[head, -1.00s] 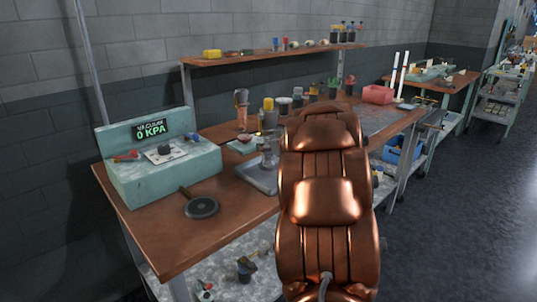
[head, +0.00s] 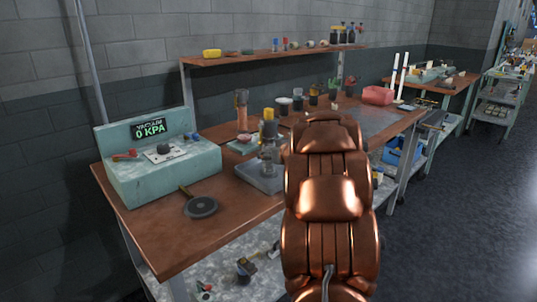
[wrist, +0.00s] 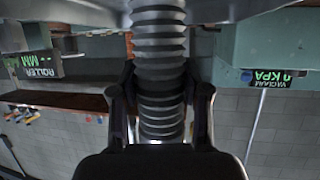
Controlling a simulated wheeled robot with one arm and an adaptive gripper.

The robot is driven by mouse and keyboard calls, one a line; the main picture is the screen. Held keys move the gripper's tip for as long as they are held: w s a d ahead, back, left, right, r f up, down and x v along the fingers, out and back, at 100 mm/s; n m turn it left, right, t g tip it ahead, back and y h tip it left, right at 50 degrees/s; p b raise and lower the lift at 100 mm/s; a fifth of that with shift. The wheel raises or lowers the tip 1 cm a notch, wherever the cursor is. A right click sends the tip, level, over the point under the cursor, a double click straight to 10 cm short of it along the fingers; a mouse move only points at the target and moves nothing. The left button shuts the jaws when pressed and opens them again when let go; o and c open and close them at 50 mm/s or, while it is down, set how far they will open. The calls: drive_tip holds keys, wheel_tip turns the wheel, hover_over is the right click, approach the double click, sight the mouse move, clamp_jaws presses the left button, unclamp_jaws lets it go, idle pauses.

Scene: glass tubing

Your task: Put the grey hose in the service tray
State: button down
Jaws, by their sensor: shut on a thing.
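My gripper (wrist: 160,112) shows in the wrist view, with its two dark fingers on either side of the grey hose (wrist: 160,65). It is shut on this ribbed hose, which runs from the top edge of the picture down between the fingers. The hose's lower end lies near the dark gripper body. In the head view my gripper and the hose are hidden behind my copper-coloured arm.
The wooden bench (head: 150,225) holds a pale green vacuum unit (head: 120,176) reading 0 KPA, a dark round disc (head: 201,206) and several jars. A shelf (head: 240,58) with small items stands behind. A red bin (head: 378,96) is farther right. Open floor (head: 460,220) lies at right.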

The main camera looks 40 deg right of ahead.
drive_tip(key=c, duration=0.6)
unclamp_jaws()
drive_tip(key=shift+o, duration=0.2)
drive_tip(key=shift+r, duration=0.1)
drive_tip(key=shift+s+r, duration=0.15)
drive_tip(key=p+v, duration=0.1)
drive_tip(key=v, duration=1)
drive_tip(key=shift+s+p, duration=0.3)
drive_tip(key=shift+s, duration=0.05)
drive_tip(key=shift+a+r, duration=0.1)
